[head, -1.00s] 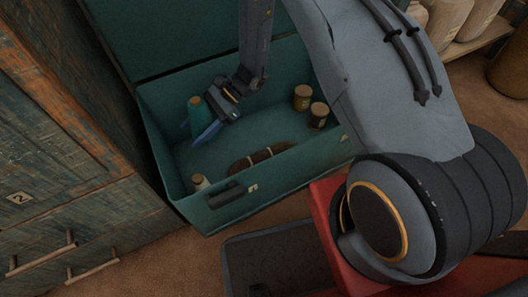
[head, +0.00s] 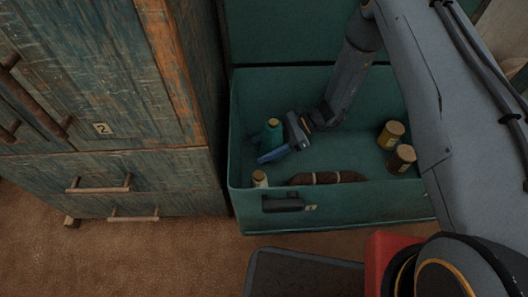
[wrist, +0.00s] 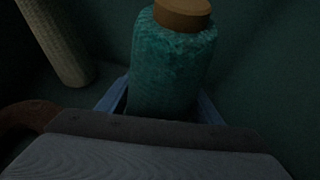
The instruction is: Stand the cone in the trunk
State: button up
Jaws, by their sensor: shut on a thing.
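The teal cone (head: 273,134), with a tan top, is upright inside the green trunk (head: 375,208), near its left wall. It fills the middle of the wrist view (wrist: 172,60). My gripper (head: 271,152) reaches down into the open trunk and is shut on the cone, with a blue finger on each side of it in the wrist view. The cone's bottom is hidden behind the gripper, so I cannot tell whether it touches the trunk floor.
A pale spool (head: 260,179) stands at the trunk's front left corner. A brown banded coil (head: 327,178) lies by the front wall. Two capped spools, yellow (head: 391,135) and brown (head: 401,159), stand at the right. A worn wooden cabinet (head: 110,180) stands left of the trunk.

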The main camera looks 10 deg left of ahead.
jog(key=shift+f, duration=1.05)
jog(key=shift+f+b, duration=0.15)
jog(key=shift+b, duration=0.15)
jog(key=o, duration=1.2)
jog(key=shift+d+r, duration=0.1)
jog(key=shift+r, duration=0.15)
jog(key=p+v, duration=0.4)
jog(key=v, duration=0.7)
jog(key=shift+d, duration=0.35)
jog(key=shift+w+r, duration=0.1)
jog(key=shift+w, duration=0.05)
